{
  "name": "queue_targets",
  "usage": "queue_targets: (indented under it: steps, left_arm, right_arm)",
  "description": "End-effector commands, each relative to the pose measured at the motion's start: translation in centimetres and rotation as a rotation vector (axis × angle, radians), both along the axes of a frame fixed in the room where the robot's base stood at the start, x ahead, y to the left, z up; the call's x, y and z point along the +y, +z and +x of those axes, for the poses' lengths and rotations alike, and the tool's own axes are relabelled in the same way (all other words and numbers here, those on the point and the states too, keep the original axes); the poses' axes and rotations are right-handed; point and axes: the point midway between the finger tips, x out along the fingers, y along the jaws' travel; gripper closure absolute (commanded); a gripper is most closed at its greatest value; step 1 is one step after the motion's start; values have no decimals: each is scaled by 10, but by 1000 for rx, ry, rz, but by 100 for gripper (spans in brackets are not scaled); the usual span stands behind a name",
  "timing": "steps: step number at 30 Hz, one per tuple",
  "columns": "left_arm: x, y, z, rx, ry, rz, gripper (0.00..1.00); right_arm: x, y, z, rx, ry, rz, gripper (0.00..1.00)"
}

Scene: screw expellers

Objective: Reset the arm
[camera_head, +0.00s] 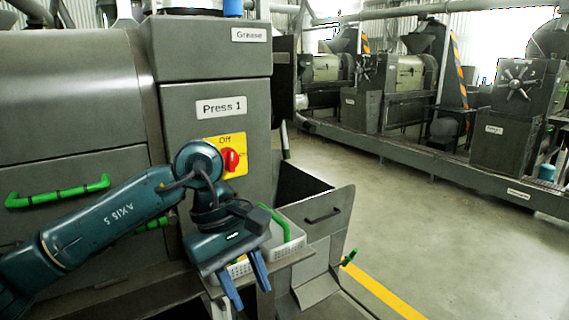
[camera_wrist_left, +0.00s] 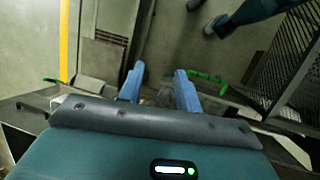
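My left arm comes in from the left in the head view, in front of the grey Press 1 machine (camera_head: 215,60). My left gripper (camera_head: 246,292) points down and hangs in front of a white basket. Its two blue fingers are spread apart with nothing between them. The left wrist view also shows the open gripper (camera_wrist_left: 158,88), with the floor and machine parts below. My right gripper is not in view in the head camera.
A red switch (camera_head: 231,160) on a yellow plate marked "Off" sits just above the gripper. A green handle (camera_head: 57,192) is at left. Open floor (camera_head: 420,230) lies to the right.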

Motion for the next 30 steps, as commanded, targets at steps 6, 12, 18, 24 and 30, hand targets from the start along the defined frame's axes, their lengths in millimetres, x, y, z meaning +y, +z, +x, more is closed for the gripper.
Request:
queue_targets:
  steps: [6,12,18,24,30]
  left_arm:
    - [-75,-18,-57,403,138,-411,66]
    - [-118,11,-85,1011,442,-823,66]
    - [-103,25,-53,1722,841,-1112,66]
    - [-43,-39,-6,2489,1296,-1270,66]
    - [27,-168,-18,-1964,-1061,782,66]
  right_arm:
    - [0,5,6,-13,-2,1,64]
    - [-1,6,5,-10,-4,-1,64]
    - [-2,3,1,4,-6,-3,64]
    - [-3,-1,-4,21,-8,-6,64]
    - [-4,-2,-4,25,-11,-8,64]
